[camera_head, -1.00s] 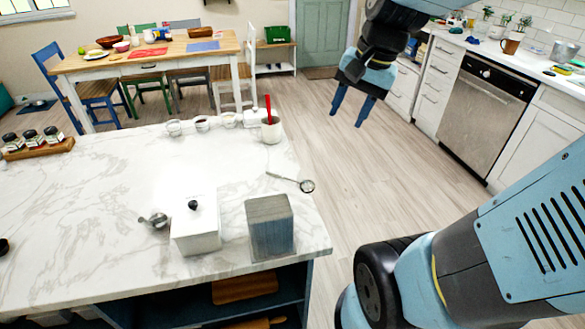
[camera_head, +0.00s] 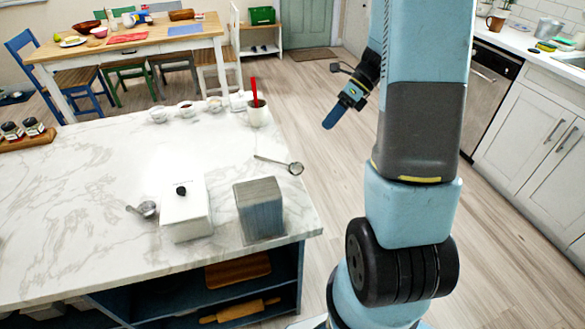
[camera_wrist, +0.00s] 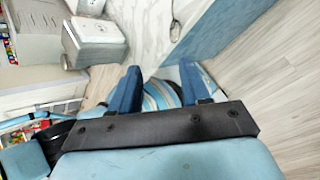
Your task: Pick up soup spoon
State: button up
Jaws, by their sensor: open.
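A long-handled metal utensil with a round head (camera_head: 294,168) lies on the marble island near its right edge, its thin handle pointing left; whether it is the soup spoon is hard to tell. It appears to show in the wrist view too (camera_wrist: 176,28), near the counter edge. A smaller metal scoop-like piece (camera_head: 146,209) lies beside the white lidded box. My gripper (camera_head: 333,118) is over the floor right of the island, apart from the utensil. In the wrist view my gripper (camera_wrist: 160,74) has its two blue fingers spread, with nothing held between them.
The white lidded box (camera_head: 185,215) and a grey block (camera_head: 261,209) stand on the marble island (camera_head: 90,210) near its front edge. A white crock (camera_head: 258,116) with a red-handled utensil stands behind. Several small bowls line the back edge. Floor right of the island is clear.

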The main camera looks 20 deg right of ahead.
jog(key=a+f+m, duration=0.1)
jog(key=a+f, duration=0.3)
jog(key=f, duration=0.3)
jog(key=a+f+m+y, duration=0.1)
jog(key=a+f+m, duration=0.1)
jog(key=a+f, duration=0.2)
jog(key=shift+f, duration=1.35)
jog(key=shift+w, duration=0.1)
grip_shut()
